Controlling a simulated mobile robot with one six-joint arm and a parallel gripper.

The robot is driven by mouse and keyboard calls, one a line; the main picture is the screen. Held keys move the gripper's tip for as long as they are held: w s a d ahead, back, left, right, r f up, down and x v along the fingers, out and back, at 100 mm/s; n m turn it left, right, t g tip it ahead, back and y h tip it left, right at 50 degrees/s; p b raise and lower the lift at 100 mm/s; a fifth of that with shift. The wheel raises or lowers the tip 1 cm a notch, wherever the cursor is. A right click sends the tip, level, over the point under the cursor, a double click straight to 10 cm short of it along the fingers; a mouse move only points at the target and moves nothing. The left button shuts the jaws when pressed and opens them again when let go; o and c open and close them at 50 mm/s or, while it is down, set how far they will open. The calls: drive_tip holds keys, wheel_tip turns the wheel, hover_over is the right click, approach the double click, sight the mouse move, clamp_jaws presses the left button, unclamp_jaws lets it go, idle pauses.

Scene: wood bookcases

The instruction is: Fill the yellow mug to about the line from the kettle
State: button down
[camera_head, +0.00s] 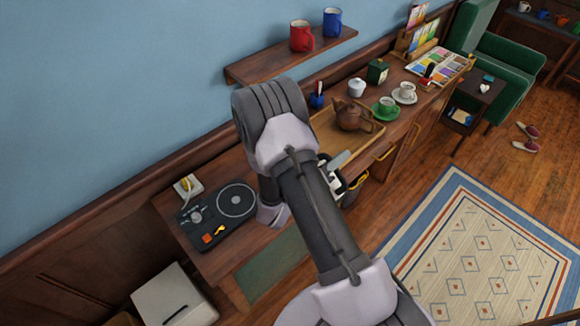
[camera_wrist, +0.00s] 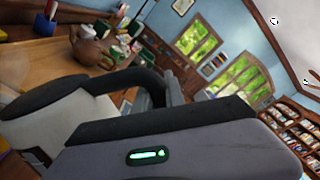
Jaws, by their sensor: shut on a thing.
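The kettle has a cream body (camera_wrist: 85,118) with black parts, seen close up in the wrist view. A small pale and black part of it (camera_head: 331,184) shows beside my arm in the head view. My gripper (camera_wrist: 168,100) is shut on the kettle's black handle (camera_wrist: 142,79). My forearm hides most of the kettle in the head view, and I cannot tell its tilt. A yellow patch (camera_head: 358,181) shows just right of the gripper; I cannot tell whether it is the yellow mug or a drawer pull. The mug's line and any water are not visible.
A brown teapot (camera_head: 348,117) stands on a wooden tray (camera_head: 322,128). A green cup and saucer (camera_head: 385,109) and a white cup (camera_head: 405,93) stand beyond. A red mug (camera_head: 301,36) and blue mug (camera_head: 332,22) sit on the wall shelf. A black appliance (camera_head: 217,214) occupies the near end.

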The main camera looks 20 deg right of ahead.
drive_tip(key=shift+w+a+r+n+p, duration=0.3)
drive_tip(key=shift+w+r+n+p, duration=0.3)
drive_tip(key=shift+w+r, duration=0.15)
drive_tip(key=shift+w+a+r+n+p, duration=0.3)
drive_tip(key=shift+w+r+n+p, duration=0.25)
drive_tip(key=shift+w, duration=0.25)
idle(5.1)
